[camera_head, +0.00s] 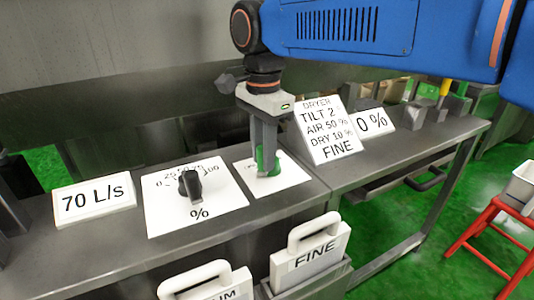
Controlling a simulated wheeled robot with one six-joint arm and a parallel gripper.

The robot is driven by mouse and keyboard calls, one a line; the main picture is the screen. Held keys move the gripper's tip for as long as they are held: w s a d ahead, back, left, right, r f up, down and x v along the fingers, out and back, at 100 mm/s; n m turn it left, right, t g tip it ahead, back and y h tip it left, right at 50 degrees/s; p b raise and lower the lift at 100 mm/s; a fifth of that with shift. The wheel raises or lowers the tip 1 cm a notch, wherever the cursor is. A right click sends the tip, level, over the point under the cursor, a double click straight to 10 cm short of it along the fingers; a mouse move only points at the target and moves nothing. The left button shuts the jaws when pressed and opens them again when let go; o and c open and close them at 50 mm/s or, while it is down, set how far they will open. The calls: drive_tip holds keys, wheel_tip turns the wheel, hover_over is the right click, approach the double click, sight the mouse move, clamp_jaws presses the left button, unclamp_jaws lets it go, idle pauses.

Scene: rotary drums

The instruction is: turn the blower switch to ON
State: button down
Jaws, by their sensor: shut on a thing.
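My gripper (265,168) points straight down over a white switch plate (292,174) on the grey counter. Its fingers are shut on a green switch knob (274,160) at the plate's middle. The knob is partly hidden by the fingers, and I cannot read its position or any ON marking on the plate. My blue arm reaches in from the upper right.
Left of the gripper is a dial plate with a black knob (190,184) and a "70 L/s" sign (94,200). A "DRYER" card (325,130) and a "0 %" sign (373,122) stand close on the right. White-handled "FINE" (311,256) box hangs in front.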

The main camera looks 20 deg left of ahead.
idle(0.3)
drive_tip(key=c, duration=1.5)
unclamp_jaws()
drive_tip(key=shift+a, duration=0.1)
drive_tip(key=shift+c, duration=0.2)
drive_tip(key=shift+r, duration=0.15)
wheel_tip(320, 180, up, 17)
